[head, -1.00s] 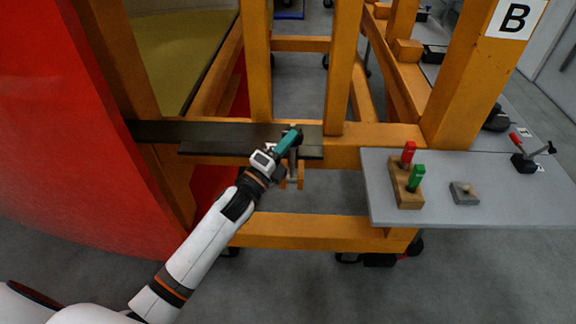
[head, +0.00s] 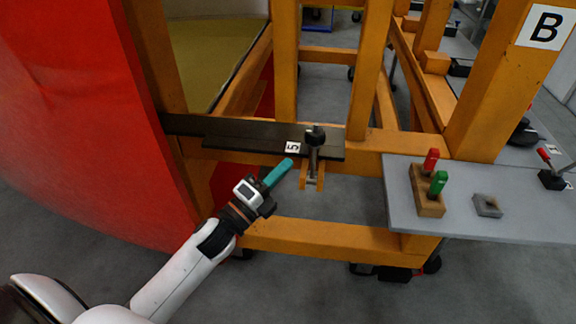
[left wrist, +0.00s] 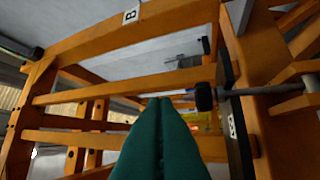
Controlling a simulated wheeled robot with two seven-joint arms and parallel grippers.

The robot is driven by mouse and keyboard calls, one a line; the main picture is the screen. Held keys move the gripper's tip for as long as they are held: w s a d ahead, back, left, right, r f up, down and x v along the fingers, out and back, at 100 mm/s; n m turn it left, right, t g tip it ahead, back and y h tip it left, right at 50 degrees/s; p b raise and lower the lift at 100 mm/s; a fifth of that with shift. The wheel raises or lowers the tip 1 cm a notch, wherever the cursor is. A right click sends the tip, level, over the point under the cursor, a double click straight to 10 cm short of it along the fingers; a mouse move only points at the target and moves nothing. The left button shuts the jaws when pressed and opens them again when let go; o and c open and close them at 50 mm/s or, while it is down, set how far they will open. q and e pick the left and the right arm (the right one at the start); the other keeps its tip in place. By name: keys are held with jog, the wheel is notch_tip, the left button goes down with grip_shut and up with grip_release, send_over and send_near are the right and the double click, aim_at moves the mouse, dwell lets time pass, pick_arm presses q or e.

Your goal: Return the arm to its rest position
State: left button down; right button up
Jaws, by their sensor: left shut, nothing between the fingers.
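My left arm reaches in from the lower left in the head view. Its left gripper (head: 286,164) has teal fingers that are shut and empty. The fingertips are just left of and below a toggle clamp (head: 315,140) with a dark knob, apart from it. The clamp sits on the orange frame by a dark bar with a white "5" label (head: 292,147). In the left wrist view the shut teal fingers (left wrist: 162,105) point forward, with the clamp's dark knob (left wrist: 205,97) to their right. My right gripper is not in view.
The orange frame (head: 320,235) fills the middle, with a red curved nosecone (head: 90,120) at left. A grey shelf (head: 470,220) at right carries a wooden block (head: 427,205) with red and green handles and a small grey block (head: 488,206). Grey floor is free below.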

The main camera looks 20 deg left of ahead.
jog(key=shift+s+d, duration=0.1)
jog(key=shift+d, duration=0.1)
pick_arm(q)
jog(key=a+f+n+g+y, duration=0.2)
jog(key=f+n, duration=0.2)
jog(key=f, duration=0.6)
jog(key=a+f+n+g+y, duration=0.2)
jog(key=f+n+y, duration=0.1)
jog(key=f, duration=0.7)
jog(key=s+f+n+g+y, duration=0.1)
jog(key=s+f+n+g, duration=0.15)
jog(key=f, duration=0.65)
jog(key=s+f+n+g+y, duration=0.1)
jog(key=s+f+n+g, duration=0.2)
jog(key=f, duration=0.6)
jog(key=s+f+n+g, duration=0.4)
jog(key=s+f+n, duration=0.1)
jog(key=s+f, duration=0.9)
jog(key=s+d+f+n+g, duration=0.1)
jog(key=s+f, duration=0.3)
jog(key=s, duration=0.7)
jog(key=s+d+f+n+g, duration=0.1)
jog(key=s+f+n+g, duration=0.2)
jog(key=s, duration=0.8)
notch_tip(320, 180, down, 2)
jog(key=shift+d+g, duration=0.2)
jog(key=shift+g, duration=0.65)
jog(key=shift+n, duration=0.25)
